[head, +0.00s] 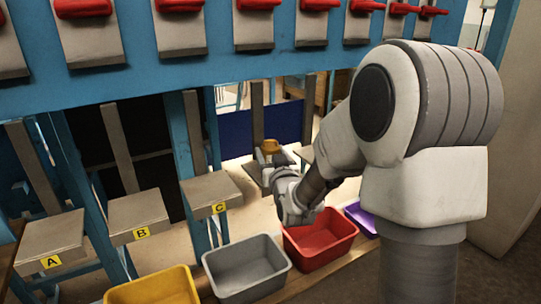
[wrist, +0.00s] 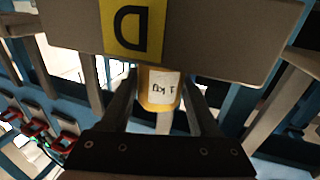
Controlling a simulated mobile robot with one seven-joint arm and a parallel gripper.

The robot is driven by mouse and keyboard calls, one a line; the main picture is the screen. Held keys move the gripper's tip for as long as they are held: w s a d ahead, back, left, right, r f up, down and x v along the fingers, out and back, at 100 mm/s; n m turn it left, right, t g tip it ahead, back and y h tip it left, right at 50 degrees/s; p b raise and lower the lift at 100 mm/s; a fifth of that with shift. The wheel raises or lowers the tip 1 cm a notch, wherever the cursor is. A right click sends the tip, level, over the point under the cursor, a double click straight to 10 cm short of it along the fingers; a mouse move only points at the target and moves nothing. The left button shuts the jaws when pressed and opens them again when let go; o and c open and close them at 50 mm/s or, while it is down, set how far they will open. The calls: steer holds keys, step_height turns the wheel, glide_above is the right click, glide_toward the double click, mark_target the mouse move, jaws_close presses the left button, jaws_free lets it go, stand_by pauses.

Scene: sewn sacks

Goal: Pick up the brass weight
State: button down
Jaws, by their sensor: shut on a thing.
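The brass weight (head: 271,146) is a small yellow-gold cylinder. In the wrist view the brass weight (wrist: 148,98) carries a white label reading "1 kg", upside down. My gripper (head: 270,155) is shut on it, with one dark finger on each side. The weight is over the grey plate (head: 247,177) to the right of plate C. In the wrist view this plate (wrist: 210,38) has a yellow D label (wrist: 132,48). The plate's edge hides the weight's lower end there, so I cannot tell whether it touches the plate.
Grey plates A (head: 50,240), B (head: 137,213) and C (head: 210,187) stand left of my arm. Yellow (head: 150,290), grey (head: 245,265), red (head: 320,240) and purple (head: 362,218) bins line the front. A blue beam (head: 215,30) with red-handled clamps spans above.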

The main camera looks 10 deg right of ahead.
steer(key=shift+r, duration=0.75)
step_height(320, 180, up, 3)
steer(key=shift+f+p, duration=0.1)
steer(key=shift+p, duration=0.55)
steer(key=s+d+r+p, duration=0.2)
steer(key=s+d+r, duration=0.4)
steer(key=s, duration=0.3)
steer(key=shift+d+r+p, duration=0.25)
steer(key=shift+d+p, duration=0.15)
steer(key=shift+d, duration=0.15)
